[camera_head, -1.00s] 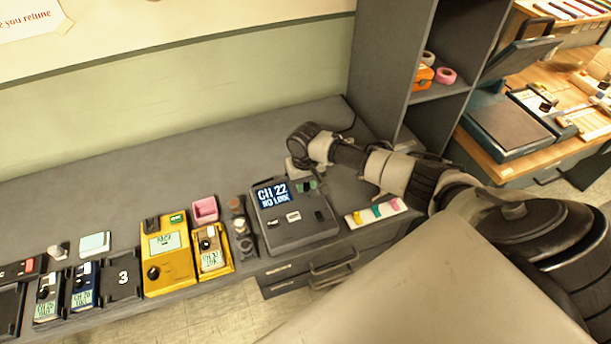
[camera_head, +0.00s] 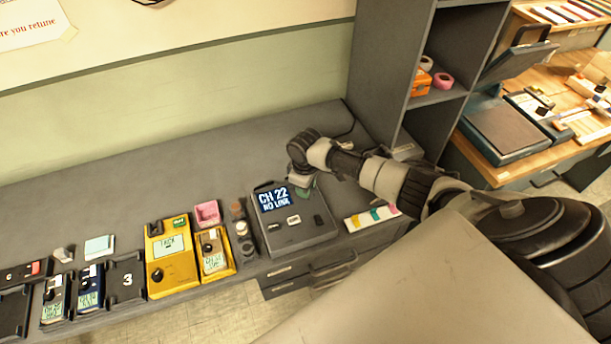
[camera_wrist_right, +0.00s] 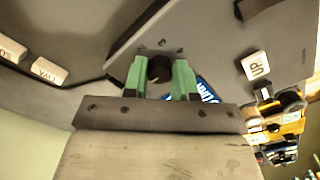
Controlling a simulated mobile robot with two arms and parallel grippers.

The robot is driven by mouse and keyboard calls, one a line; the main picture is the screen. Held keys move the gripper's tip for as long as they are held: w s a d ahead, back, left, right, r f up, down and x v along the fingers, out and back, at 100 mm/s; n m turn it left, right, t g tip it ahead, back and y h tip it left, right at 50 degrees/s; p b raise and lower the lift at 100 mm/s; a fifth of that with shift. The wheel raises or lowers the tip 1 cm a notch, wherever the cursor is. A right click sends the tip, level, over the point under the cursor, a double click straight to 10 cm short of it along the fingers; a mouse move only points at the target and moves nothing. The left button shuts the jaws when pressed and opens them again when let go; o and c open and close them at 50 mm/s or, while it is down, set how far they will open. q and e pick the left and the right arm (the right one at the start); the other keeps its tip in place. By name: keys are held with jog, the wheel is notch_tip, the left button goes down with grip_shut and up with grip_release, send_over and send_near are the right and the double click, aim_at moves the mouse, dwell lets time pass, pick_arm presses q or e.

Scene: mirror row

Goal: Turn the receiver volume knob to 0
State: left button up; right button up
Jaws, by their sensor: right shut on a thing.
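The receiver (camera_head: 291,240) is a dark grey box on the bench with a lit screen (camera_head: 273,199) reading "CH 22 NO LINK". My right gripper (camera_head: 306,193) reaches down onto its upper right corner. In the right wrist view, my green gripper fingers (camera_wrist_right: 160,78) are shut on a small round black knob (camera_wrist_right: 160,69), one on each side. A pale pointer line shows on the knob, but the scale around it is mostly hidden. An "UP" button (camera_wrist_right: 257,65) shows nearby. My left gripper is not in view.
Yellow testers (camera_head: 171,262), small radios and a black dock marked 3 (camera_head: 125,281) stand left of the receiver. A card with coloured tabs (camera_head: 371,217) lies to its right. A grey shelf unit (camera_head: 375,70) rises behind my right arm. The bench behind the devices is mostly clear.

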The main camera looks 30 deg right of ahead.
dwell(0.5)
jog(key=o, duration=0.9)
notch_tip(320, 180, up, 11)
jog(key=shift+f+b, duration=0.1)
jog(key=shift+b, duration=0.45)
jog(key=shift+n, duration=0.3)
